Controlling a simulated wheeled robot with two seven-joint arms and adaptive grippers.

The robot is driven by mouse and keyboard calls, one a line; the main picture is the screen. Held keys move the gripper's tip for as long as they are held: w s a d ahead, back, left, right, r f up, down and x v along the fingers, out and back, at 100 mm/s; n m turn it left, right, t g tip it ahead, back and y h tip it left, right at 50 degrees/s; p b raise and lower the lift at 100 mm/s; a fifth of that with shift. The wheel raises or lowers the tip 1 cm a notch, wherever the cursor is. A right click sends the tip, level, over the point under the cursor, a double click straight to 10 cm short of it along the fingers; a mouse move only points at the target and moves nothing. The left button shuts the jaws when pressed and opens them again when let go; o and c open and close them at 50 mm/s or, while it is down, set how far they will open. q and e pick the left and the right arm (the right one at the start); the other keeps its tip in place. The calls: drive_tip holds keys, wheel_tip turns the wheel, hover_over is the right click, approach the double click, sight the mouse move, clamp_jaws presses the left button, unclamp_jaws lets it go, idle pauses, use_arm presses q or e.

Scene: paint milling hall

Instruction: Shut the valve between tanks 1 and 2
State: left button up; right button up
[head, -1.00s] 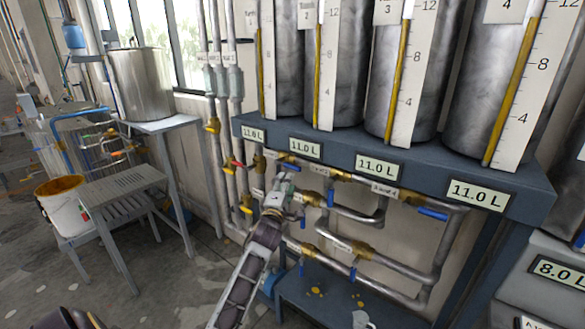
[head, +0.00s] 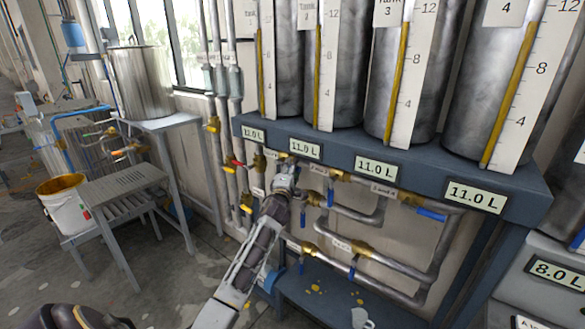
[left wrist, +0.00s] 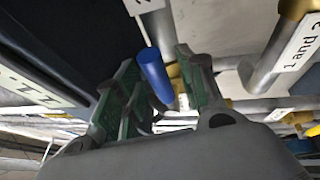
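My left gripper (head: 286,173) is up at the pipes under the blue-grey shelf, near the upper left brass valves. In the left wrist view a blue valve lever (left wrist: 154,74) stands between the two fingers of my left gripper (left wrist: 156,62). The fingers are apart, with the lever near the left one; I cannot tell whether they touch. Brass (left wrist: 174,71) shows behind the lever. In the head view my gripper hides this lever, and I cannot read its own pipe label. My right gripper is not in view.
Other blue levers, such as one at the right (head: 431,214), hang from nearby pipes. In the left wrist view a label reading "1 and" (left wrist: 300,42) is at the right. A white bucket (head: 66,210) stands left.

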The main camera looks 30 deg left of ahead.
use_arm(q)
drive_tip(key=shift+w+a, duration=0.15)
drive_tip(key=shift+w, duration=0.25)
clamp_jaws()
